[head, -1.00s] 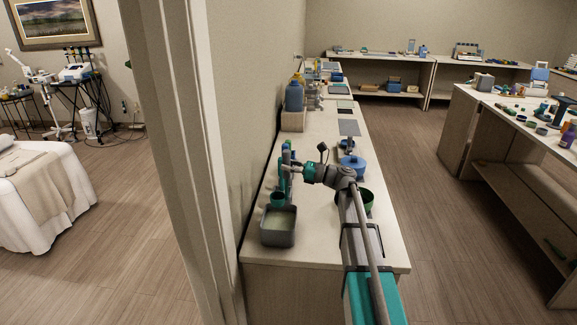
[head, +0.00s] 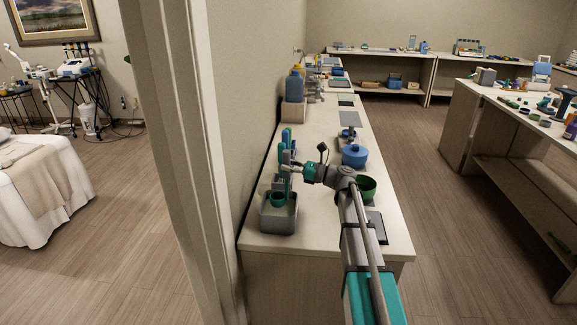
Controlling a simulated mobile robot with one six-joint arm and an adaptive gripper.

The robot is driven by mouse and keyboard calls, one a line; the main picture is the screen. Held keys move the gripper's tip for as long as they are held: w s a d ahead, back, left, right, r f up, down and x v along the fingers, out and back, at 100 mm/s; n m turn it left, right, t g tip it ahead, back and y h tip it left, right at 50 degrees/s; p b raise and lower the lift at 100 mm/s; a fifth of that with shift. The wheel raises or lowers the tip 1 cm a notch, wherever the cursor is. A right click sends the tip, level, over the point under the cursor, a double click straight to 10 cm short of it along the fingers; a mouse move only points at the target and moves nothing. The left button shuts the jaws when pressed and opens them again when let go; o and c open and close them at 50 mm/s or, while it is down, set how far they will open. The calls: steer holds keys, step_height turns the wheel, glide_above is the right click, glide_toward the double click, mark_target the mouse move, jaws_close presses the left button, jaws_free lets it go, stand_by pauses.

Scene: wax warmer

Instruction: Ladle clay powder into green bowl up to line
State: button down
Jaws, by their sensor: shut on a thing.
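My gripper (head: 289,168) is shut on the ladle's upright handle, above the grey bin at the near left end of the counter. The ladle's teal cup (head: 277,199) hangs within the outline of the grey bin (head: 279,225). Whether it touches the clay powder I cannot tell. The powder is hard to make out in the bin now. The green bowl (head: 367,190) stands on the counter to the right of my arm, partly hidden behind it. Its inside and fill line cannot be made out.
A blue lidded pot (head: 354,157) stands behind the green bowl. A blue container (head: 294,87) sits farther back by the wall. The wall edge (head: 185,160) rises close on the left.

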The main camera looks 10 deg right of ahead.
steer(key=shift+f+b, duration=2.95)
steer(key=shift+f, duration=0.45)
steer(key=shift+r, duration=0.1)
